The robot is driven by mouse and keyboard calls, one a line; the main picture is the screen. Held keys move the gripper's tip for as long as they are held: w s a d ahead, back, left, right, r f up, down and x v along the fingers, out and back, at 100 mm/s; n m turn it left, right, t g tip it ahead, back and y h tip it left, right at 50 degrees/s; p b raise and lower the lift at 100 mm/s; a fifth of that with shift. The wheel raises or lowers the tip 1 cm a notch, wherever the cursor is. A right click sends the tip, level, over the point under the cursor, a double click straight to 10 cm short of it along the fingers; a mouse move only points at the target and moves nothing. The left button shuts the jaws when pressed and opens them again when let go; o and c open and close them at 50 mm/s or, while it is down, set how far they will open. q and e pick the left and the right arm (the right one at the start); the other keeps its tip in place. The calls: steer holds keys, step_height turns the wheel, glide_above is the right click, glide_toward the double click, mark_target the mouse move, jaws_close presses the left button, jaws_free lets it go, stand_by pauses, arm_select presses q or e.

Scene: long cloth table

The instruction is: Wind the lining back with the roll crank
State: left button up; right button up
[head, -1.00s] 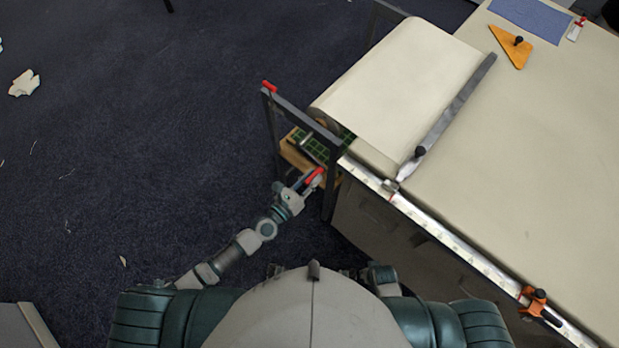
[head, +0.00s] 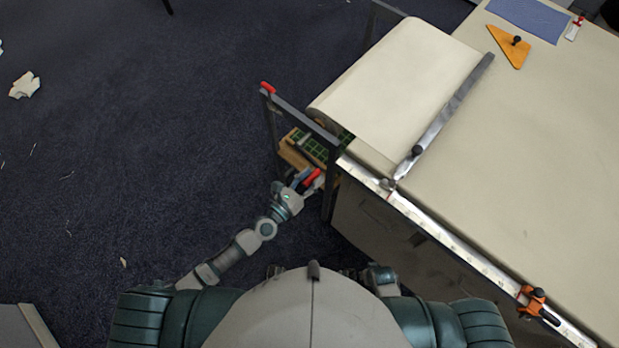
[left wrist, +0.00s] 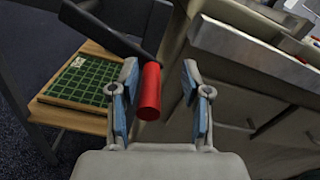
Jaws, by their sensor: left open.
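The roll crank's red handle (head: 311,178) sticks out at the near left end of the table, below the roll. In the left wrist view the red handle (left wrist: 149,92) hangs from a dark crank arm (left wrist: 112,30). My left gripper (head: 306,180) is open, with the handle between its blue-padded fingers. In that view the left finger is close to the handle and a gap shows on the right. The pale lining (head: 405,85) lies over the roll and onto the table's left end. My right gripper is not in view.
A dark stand frame (head: 300,115) with a red tip rises beside the roll. A green gridded mat (left wrist: 85,82) lies on a wooden shelf below. A metal bar (head: 445,115) crosses the cloth table (head: 520,170). An orange clamp (head: 533,300) sits on the front rail.

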arm_select(q)
steer(key=v, duration=1.2)
